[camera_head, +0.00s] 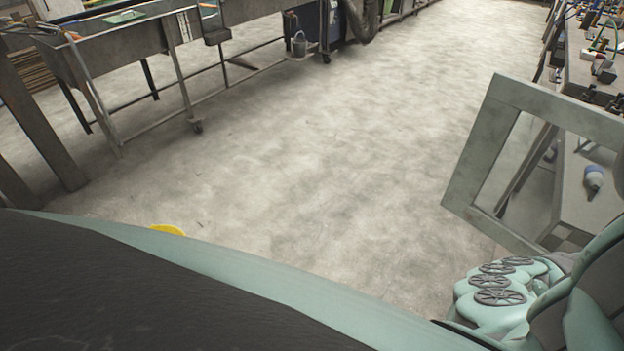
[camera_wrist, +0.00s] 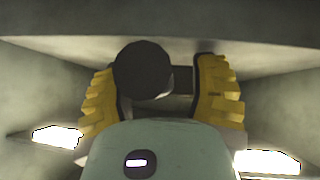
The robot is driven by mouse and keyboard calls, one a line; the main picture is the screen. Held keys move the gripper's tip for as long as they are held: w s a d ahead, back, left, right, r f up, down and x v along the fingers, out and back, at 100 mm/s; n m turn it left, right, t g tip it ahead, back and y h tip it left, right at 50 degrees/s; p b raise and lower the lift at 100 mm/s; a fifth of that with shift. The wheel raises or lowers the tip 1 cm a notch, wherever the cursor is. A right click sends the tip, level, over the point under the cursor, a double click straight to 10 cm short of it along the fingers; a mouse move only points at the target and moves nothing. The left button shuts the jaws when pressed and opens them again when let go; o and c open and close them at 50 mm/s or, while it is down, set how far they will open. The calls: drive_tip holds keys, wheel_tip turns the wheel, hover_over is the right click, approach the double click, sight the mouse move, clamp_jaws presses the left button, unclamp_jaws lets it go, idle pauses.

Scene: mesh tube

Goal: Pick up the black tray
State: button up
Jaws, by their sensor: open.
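I cannot make out a black tray for certain in either view. My gripper (camera_wrist: 158,80) shows in the wrist view with its two yellow, ribbed fingers spread apart. A dark, rounded shape (camera_wrist: 143,68) appears between the fingers; I cannot tell what it is or whether anything touches it. I see nothing clearly held. The gripper fingers do not show in the head view, so their place relative to the benches cannot be told.
A cluttered workbench (camera_head: 592,200) on the right holds a white-and-blue bottle (camera_head: 593,180). A pale green frame (camera_head: 478,150) rises before it. The middle floor (camera_head: 330,150) is clear.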

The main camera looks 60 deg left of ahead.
drive_tip(key=shift+o, duration=0.2)
clamp_jaws()
idle(0.3)
